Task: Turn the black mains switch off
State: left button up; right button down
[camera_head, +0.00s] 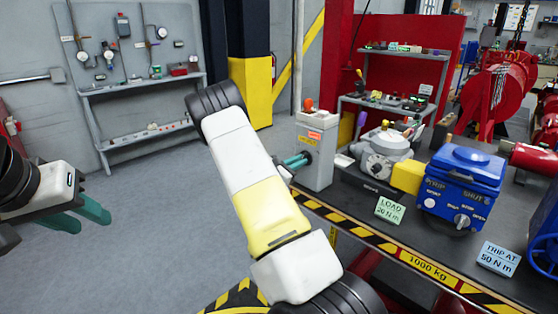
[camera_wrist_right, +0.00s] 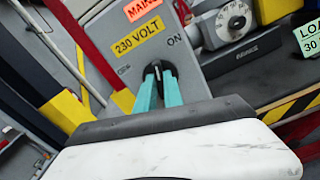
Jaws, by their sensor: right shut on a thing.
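The grey mains switch box (camera_head: 320,165) stands at the left end of the bench, with orange and yellow labels. In the right wrist view its panel (camera_wrist_right: 200,82) reads "230 VOLT", with "ON" right of the switch and a small, unclear mark on the left. The black mains switch (camera_wrist_right: 158,68) sits between the teal fingertips of my right gripper (camera_wrist_right: 158,75), which is shut on it. In the head view my right gripper (camera_head: 297,161) reaches the box's side, and my forearm covers part of the scene. My left gripper (camera_head: 86,219) is at the far left, open and empty.
The bench (camera_head: 372,240) has a hazard-striped edge and holds a grey valve unit (camera_head: 385,155), a blue actuator box (camera_head: 462,188) and two label cards. An orange-red knob (camera_head: 309,104) tops the switch box. The floor at left is free.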

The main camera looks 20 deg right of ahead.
jog(key=n, duration=1.1)
jog(key=shift+w+n, duration=0.2)
jog(key=shift+n, duration=0.1)
jog(key=shift+a, duration=0.1)
dwell(0.3)
jog(key=c, duration=1.5)
grip_release()
jog(key=shift+o, duration=0.2)
jog(key=v, duration=0.7)
jog(key=shift+s+a, duration=0.15)
jog(key=shift+a, duration=0.2)
